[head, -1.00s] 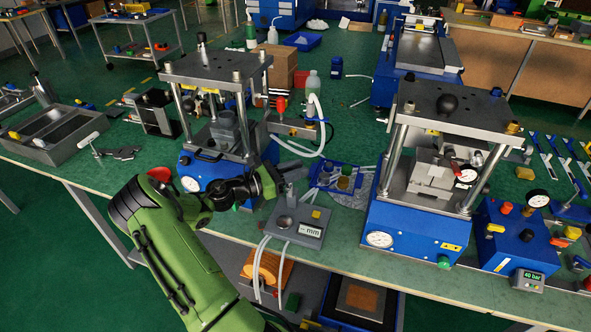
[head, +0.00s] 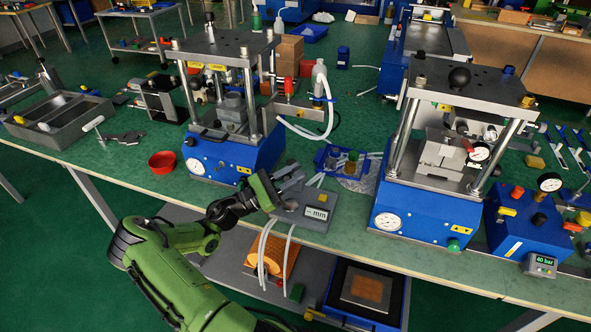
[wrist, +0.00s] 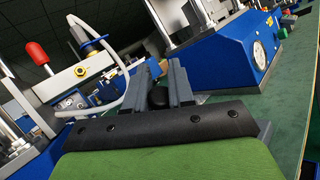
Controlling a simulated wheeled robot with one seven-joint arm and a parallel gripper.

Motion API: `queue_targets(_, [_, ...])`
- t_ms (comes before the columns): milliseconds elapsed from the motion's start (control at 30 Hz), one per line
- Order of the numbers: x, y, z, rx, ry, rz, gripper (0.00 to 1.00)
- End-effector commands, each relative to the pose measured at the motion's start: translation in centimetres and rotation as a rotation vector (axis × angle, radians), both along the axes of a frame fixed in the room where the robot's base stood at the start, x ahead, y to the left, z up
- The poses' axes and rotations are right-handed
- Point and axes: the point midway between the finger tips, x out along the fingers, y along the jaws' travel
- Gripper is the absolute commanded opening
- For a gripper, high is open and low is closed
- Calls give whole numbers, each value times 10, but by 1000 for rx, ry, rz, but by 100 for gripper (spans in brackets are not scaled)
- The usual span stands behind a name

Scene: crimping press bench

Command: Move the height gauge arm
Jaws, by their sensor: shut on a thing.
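The height gauge (head: 318,199) is a grey box with an "mm" display and a yellow label, near the front edge of the bench in the head view. My gripper (head: 290,178) is over its back left part, fingers pointing away from me. In the wrist view my gripper (wrist: 166,84) has its two grey fingers closed around a dark rounded knob (wrist: 158,97), which I take to be on the gauge arm. The rest of the gauge arm is hidden by my gripper and cannot be made out.
A blue-based press (head: 230,155) stands behind left and another (head: 415,215) to the right. A blue tray with small cups (head: 345,160) lies just behind the gauge. A red bowl (head: 162,162) sits left. Pale hoses (head: 265,250) hang over the front edge.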

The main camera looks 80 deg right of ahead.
Motion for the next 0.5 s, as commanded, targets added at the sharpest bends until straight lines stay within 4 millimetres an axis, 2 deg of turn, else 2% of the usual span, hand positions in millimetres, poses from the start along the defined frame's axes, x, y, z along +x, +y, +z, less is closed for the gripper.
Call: queue_targets(500, [2, 31, -44, 10, 4, -6, 0])
